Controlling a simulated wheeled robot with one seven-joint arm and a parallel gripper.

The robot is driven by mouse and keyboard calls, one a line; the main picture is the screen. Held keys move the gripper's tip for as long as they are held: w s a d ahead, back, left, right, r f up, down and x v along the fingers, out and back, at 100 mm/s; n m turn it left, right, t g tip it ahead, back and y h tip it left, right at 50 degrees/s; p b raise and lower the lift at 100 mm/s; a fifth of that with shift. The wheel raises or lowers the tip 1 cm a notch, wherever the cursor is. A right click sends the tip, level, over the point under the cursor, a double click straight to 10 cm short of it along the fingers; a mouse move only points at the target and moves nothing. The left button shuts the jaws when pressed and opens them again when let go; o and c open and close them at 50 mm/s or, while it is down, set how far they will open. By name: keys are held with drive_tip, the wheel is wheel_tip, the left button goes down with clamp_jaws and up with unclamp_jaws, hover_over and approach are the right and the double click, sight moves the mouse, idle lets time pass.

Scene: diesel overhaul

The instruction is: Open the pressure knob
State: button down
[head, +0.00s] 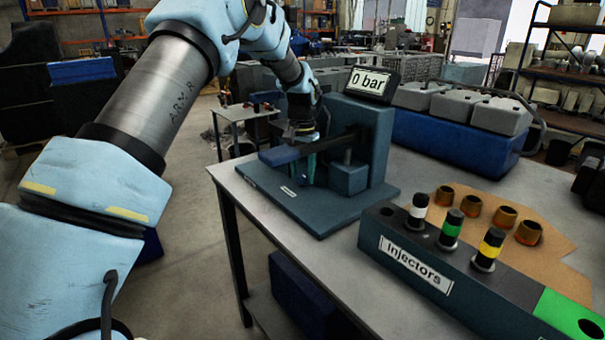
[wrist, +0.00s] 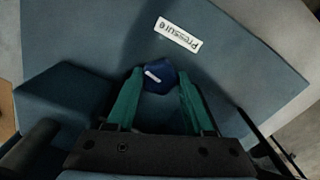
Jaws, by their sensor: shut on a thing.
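The pressure knob (wrist: 158,82) is a dark blue, faceted knob with a white mark line. It sits beside a white "Pressure" label (wrist: 178,34) on the blue-grey base of the test stand (head: 330,215). My gripper (wrist: 160,76) has its two green fingers on either side of the knob and is shut on it. In the head view my gripper (head: 309,172) reaches down over the left part of the stand, and the knob itself cannot be made out there. The display (head: 370,82) on top of the stand reads "0 bar".
A dark lever with a blue handle (head: 279,155) extends from the stand close to my gripper. An injector rack (head: 415,263) with several injectors stands at the table's front right, with copper-coloured cups (head: 505,216) behind it. The grey table (head: 290,245) is bare near its front left edge.

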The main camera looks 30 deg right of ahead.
sight(302, 175)
drive_tip(key=shift+n, duration=1)
drive_tip(key=shift+c, duration=1.5)
unclamp_jaws()
drive_tip(key=shift+r, duration=0.15)
wheel_tip(302, 175, up, 11)
drive_tip(key=b, duration=0.2)
drive_tip(key=shift+f, duration=0.2)
